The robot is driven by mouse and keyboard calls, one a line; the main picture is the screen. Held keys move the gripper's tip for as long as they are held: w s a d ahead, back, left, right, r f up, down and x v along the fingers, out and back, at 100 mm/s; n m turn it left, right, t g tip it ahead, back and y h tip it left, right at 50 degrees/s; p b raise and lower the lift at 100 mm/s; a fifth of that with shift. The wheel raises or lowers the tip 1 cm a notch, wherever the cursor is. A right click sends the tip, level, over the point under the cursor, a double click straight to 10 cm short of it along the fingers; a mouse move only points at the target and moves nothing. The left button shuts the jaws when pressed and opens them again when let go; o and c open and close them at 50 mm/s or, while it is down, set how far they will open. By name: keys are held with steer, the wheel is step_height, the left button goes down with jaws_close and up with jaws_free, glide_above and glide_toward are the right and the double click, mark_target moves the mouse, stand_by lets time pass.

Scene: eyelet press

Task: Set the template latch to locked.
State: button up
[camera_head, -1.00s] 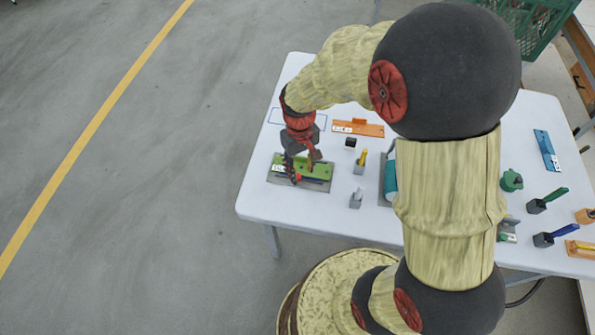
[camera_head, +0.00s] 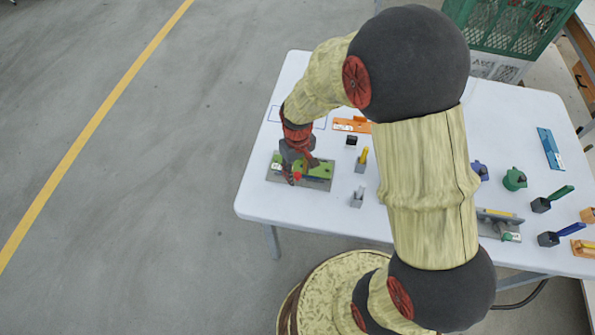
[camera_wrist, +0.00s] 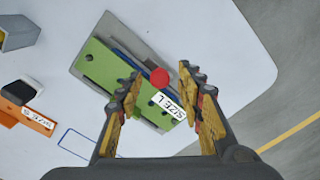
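A green template plate (camera_head: 318,170) labelled "SIZE L" lies on a grey fixture base (camera_head: 318,184) at the table's left front. In the wrist view the green plate (camera_wrist: 104,66) shows its holes and the label, beside a dark blue strip on the grey base (camera_wrist: 112,22). A round red knob (camera_wrist: 160,77) stands by the plate's edge near the label; it also shows in the head view (camera_head: 297,176). My gripper (camera_wrist: 160,82) is open over the fixture, its fingers on either side of the knob in the picture. I cannot tell whether they touch it.
An orange plate (camera_head: 352,125), a black block (camera_head: 351,141), a holder with a yellow handle (camera_head: 360,165) and a grey holder (camera_head: 356,199) stand nearby. More tools and a fixture stand at the table's right. The table's front left edge is close.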

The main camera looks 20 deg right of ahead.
steer(key=shift+c, duration=0.5)
steer(key=c, duration=0.8)
jaws_close()
steer(key=n+p, duration=0.1)
steer(key=n, duration=0.2)
steer(key=w+n+p, duration=0.1)
steer(key=n+p, duration=0.1)
steer(key=shift+d+r+n, duration=0.1)
steer(key=shift+n, duration=0.3)
steer(key=n, duration=0.2)
steer(key=n+p, duration=0.1)
steer(key=n, duration=0.1)
steer(key=n+p, duration=0.1)
steer(key=n, duration=0.1)
steer(key=shift+w, duration=0.4)
steer(key=o, duration=0.8)
jaws_free()
